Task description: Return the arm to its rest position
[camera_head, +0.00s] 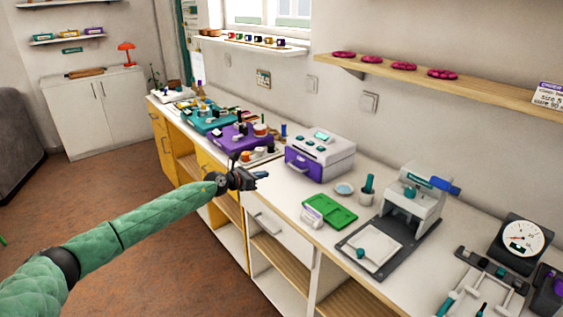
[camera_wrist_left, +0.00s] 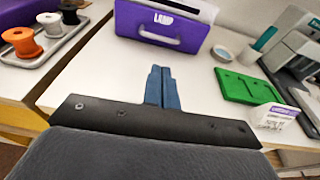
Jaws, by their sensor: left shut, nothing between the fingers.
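My left arm (camera_head: 130,222) is sleeved in green and reaches in from the lower left of the head view. My right gripper is not in either view.
A purple and white machine (camera_head: 320,155) stands behind the gripper. A green tray (camera_head: 330,212) and a grey press (camera_head: 408,205) are to the right. A tray with spools (camera_wrist_left: 45,45) is at left in the wrist view. Open floor (camera_head: 180,270) lies in front.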

